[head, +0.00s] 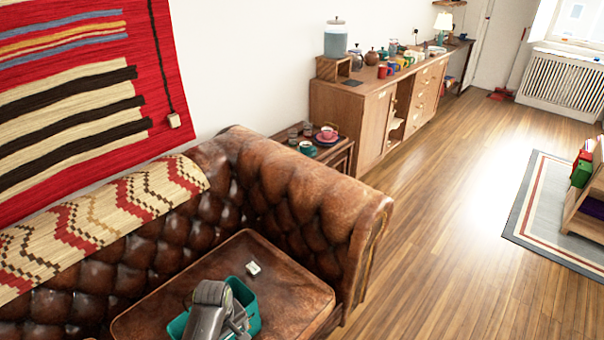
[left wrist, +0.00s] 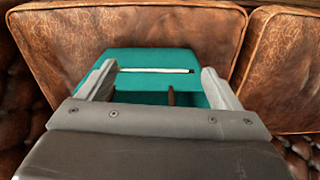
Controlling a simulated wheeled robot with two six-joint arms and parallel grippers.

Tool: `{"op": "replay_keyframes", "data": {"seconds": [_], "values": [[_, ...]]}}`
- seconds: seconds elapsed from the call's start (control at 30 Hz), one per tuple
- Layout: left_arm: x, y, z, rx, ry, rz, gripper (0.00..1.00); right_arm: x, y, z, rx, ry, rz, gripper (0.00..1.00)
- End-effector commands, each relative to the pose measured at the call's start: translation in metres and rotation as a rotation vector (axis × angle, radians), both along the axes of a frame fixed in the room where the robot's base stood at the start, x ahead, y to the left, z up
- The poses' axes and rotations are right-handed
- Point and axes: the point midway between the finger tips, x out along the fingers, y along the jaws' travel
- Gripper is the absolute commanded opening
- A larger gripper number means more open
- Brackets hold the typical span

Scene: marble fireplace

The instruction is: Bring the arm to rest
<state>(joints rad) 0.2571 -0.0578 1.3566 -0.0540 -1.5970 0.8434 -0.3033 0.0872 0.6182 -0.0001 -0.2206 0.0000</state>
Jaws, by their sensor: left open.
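My left gripper (head: 238,322) comes in at the bottom of the head view, over a teal bin (head: 252,304) on the brown leather sofa seat. In the left wrist view its two fingers (left wrist: 160,84) stand wide apart, with the teal bin (left wrist: 150,56) between and beyond them. A thin white stick with a dark tip (left wrist: 155,71) shows across the bin between the fingers. A small dark brown piece (left wrist: 171,97) shows below it. Nothing is seen gripped. How far the fingers are above the bin is hard to tell. My right gripper is out of view.
A small white object (head: 253,268) lies on the sofa seat (head: 285,275) behind the bin. The tufted sofa arm (head: 300,190) rises to the right. A side table with cups (head: 327,134) and a long wooden sideboard (head: 350,110) stand beyond. Wooden floor (head: 450,180) is open at right.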

Motion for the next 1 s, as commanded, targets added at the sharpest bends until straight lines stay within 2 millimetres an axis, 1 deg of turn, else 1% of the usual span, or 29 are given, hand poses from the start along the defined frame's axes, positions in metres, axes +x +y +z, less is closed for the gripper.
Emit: {"op": "replay_keyframes", "data": {"seconds": [0.03, 0.13, 0.27, 0.37, 0.43, 0.47, 0.5, 0.57, 0.6, 0.67, 0.7, 0.77, 0.8, 0.83, 0.87, 0.9, 0.97, 1.0], "values": [[-0.006, 0.003, -0.012, 0.002, 0.003, -0.015, 0.86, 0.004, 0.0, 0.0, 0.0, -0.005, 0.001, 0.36], [-0.018, 0.009, -0.035, 0.003, -0.001, -0.053, 0.86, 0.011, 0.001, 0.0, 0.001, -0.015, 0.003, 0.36], [-0.038, 0.019, -0.07, 0.008, -0.008, -0.113, 0.86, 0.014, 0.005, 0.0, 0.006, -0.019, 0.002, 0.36], [-0.063, 0.03, -0.104, 0.014, -0.012, -0.173, 0.86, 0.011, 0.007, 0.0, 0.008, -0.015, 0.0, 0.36], [-0.089, 0.039, -0.133, 0.02, -0.015, -0.226, 0.86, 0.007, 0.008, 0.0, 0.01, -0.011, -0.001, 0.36], [-0.103, 0.044, -0.146, 0.024, -0.015, -0.253, 0.86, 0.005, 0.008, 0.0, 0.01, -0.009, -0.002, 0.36], [-0.123, 0.051, -0.164, 0.029, -0.017, -0.29, 0.86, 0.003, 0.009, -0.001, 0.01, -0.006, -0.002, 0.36], [-0.156, 0.061, -0.189, 0.037, -0.022, -0.347, 0.86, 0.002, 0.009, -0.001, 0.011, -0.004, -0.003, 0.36], [-0.179, 0.067, -0.204, 0.043, -0.025, -0.386, 0.86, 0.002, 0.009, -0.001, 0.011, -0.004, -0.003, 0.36], [-0.214, 0.077, -0.224, 0.053, -0.03, -0.443, 0.86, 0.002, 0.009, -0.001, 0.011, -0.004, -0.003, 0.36], [-0.237, 0.083, -0.235, 0.061, -0.033, -0.478, 0.86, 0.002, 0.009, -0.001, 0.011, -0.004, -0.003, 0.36], [-0.271, 0.091, -0.248, 0.071, -0.036, -0.529, 0.86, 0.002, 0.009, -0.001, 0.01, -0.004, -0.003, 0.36], [-0.293, 0.095, -0.255, 0.078, -0.038, -0.561, 0.86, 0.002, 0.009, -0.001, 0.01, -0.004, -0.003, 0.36], [-0.309, 0.099, -0.26, 0.084, -0.039, -0.584, 0.86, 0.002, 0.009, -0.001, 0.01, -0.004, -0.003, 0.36], [-0.324, 0.103, -0.263, 0.09, -0.041, -0.607, 0.86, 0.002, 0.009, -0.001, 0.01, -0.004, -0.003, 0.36], [-0.345, 0.107, -0.268, 0.098, -0.041, -0.637, 0.86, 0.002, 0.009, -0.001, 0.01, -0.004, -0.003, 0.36], [-0.376, 0.113, -0.272, 0.109, -0.04, -0.681, 0.86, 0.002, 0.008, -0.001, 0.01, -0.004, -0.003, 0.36], [-0.397, 0.117, -0.274, 0.117, -0.041, -0.709, 0.86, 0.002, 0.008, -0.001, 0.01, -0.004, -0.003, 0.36]]}}
